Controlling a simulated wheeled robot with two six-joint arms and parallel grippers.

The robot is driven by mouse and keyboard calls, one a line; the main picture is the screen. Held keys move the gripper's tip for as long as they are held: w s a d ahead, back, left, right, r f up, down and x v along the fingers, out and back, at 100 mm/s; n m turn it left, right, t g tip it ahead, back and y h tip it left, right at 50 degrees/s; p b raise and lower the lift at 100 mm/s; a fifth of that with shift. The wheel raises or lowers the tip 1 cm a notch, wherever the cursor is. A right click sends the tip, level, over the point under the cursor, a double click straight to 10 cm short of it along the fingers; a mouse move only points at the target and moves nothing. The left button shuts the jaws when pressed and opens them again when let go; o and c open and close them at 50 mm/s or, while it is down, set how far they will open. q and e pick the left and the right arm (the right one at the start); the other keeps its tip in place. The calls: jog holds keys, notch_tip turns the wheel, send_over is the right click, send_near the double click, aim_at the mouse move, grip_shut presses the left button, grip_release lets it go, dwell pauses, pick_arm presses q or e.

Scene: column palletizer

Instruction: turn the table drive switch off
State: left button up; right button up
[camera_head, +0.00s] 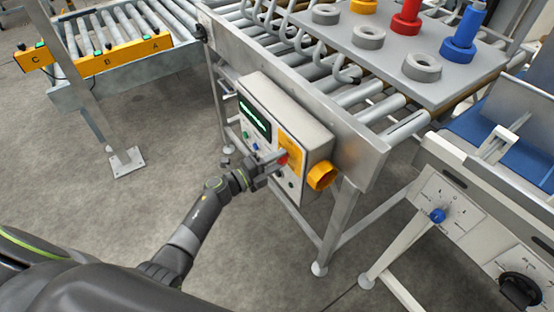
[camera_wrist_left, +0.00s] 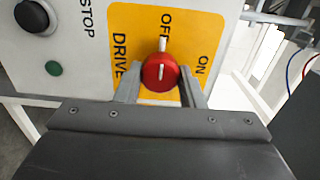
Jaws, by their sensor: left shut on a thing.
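The table drive switch (camera_head: 284,159) is a red round knob on a yellow plate, on the front of the grey control box (camera_head: 258,92). In the left wrist view the red knob (camera_wrist_left: 160,73) sits on the yellow plate (camera_wrist_left: 186,35) lettered DRIVE, OFF and ON. Its white line stands upright in the picture, toward the OFF lettering. My left gripper (camera_head: 277,163) reaches the box from the lower left. In the left wrist view its fingers (camera_wrist_left: 160,92) are on both sides of the knob, shut on it. My right gripper is not in view.
A black button (camera_wrist_left: 32,17) and a green button (camera_wrist_left: 53,68) sit beside the plate. An orange part (camera_head: 321,176) juts from the box's right side. The roller table (camera_head: 352,112) is above, carrying a grey board (camera_head: 385,60) with rings and coloured posts. Another panel (camera_head: 447,205) stands at right.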

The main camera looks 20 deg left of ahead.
pick_arm(q)
jog(key=o, duration=1)
jog(key=b+v, duration=0.3)
jog(key=v, duration=1.4)
jog(key=shift+s+a, duration=0.15)
jog(key=shift+s, duration=0.05)
jog(key=shift+f, duration=0.1)
